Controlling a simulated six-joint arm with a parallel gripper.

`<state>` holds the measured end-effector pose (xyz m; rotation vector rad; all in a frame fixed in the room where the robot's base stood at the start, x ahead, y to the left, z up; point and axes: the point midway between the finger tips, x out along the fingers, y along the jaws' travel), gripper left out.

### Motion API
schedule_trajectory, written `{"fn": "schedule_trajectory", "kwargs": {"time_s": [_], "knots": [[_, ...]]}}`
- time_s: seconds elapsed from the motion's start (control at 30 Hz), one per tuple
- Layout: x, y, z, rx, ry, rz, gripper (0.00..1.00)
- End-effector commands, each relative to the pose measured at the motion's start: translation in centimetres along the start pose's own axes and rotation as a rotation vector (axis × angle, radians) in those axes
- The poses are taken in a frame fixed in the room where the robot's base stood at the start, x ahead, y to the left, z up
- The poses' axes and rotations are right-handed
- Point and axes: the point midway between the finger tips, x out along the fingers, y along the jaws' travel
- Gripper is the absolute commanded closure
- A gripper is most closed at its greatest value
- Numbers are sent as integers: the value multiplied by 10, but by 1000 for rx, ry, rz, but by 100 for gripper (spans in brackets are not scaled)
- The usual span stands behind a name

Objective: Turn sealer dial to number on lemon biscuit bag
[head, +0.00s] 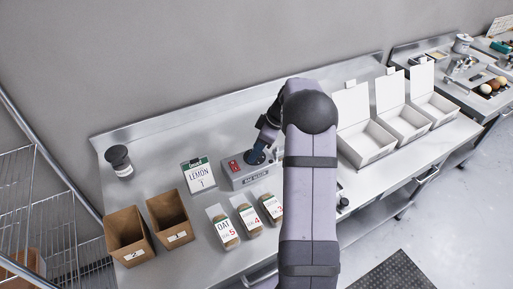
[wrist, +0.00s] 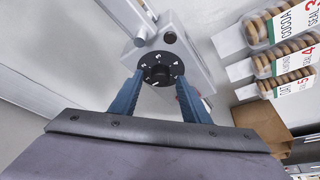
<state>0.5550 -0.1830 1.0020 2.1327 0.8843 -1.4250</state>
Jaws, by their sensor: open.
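The sealer (head: 243,172) is a grey box on the steel bench with a red panel on top. Its round black dial (wrist: 160,69) with white marks shows in the wrist view; I cannot read its setting. My gripper (wrist: 157,82) is open, one blue finger on each side of the dial; I cannot tell whether they touch it. In the head view my gripper (head: 260,150) is over the sealer, partly covered by my arm. A white card (head: 198,176) with a green header reads LEMON with a mark like 1. The bags in view are oat 5 (head: 226,229), one marked 4 (head: 249,217) and cocoa 3 (wrist: 272,22).
Two brown cartons (head: 128,234) stand at the front left, a dark cup-like object (head: 119,161) behind them. Open white boxes (head: 366,143) line the bench to the right. Wire shelving (head: 45,215) stands at the left. Bare bench lies behind the card.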

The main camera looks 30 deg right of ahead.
Motion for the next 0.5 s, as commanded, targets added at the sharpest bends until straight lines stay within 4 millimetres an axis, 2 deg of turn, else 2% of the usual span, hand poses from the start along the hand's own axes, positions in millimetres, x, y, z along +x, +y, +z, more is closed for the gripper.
{"fn": "schedule_trajectory", "kwargs": {"time_s": [0.17, 0.33, 0.5], "knots": [[0, 0, 0, 0, 0, 0, 58], [0, 0, 0, 0, 0, 0, 98], [0, 0, 0, 2, 0, 1, 99]]}}
